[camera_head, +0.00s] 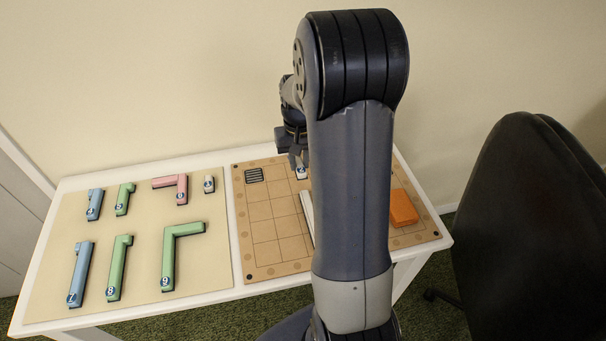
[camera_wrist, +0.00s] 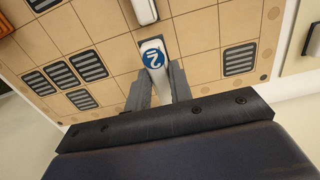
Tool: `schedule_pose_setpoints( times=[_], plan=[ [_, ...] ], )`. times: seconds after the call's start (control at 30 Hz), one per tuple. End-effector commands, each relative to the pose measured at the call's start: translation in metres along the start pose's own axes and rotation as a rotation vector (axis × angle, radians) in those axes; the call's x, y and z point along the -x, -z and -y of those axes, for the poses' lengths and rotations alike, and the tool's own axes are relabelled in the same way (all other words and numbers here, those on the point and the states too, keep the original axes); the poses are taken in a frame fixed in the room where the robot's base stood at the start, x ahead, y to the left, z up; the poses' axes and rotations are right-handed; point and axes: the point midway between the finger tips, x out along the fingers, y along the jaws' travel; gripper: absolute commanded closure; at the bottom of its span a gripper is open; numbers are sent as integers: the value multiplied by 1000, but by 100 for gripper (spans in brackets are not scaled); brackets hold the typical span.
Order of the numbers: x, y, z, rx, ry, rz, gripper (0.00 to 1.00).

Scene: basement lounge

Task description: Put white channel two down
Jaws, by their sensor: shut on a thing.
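White channel two (camera_wrist: 153,55) is a short white piece with a round blue "2" label. My gripper (camera_wrist: 158,80) is shut on it, one finger on each side, in the wrist view. In the head view, my gripper (camera_head: 297,160) is at the back of the tan grid board (camera_head: 262,228), and the held white piece (camera_head: 302,173) shows just below it. The piece is over or on the board's squares; I cannot tell whether it touches. My arm hides much of the board in the head view.
A long white piece (camera_head: 307,212) lies on the board. Dark slotted squares (camera_wrist: 88,66) flank the held piece, with another (camera_wrist: 239,58) at right. An orange block (camera_head: 403,207) is at the board's right. Several blue, green, pink and white pieces lie on the left mat (camera_head: 145,235). A chair (camera_head: 530,220) stands right.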

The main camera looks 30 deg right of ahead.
Motion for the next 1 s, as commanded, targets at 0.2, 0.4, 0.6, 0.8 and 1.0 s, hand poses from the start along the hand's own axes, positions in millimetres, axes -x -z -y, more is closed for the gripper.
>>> schedule_pose_setpoints(
  times=[0.2,0.4,0.6,0.8,1.0],
  plan=[
    [-19,0,0,0,0,1,100],
    [-45,0,0,0,0,1,100],
    [-46,0,0,0,0,-1,100],
    [-49,0,0,0,0,-1,77],
    [-49,0,0,0,0,-1,60]
  ],
)
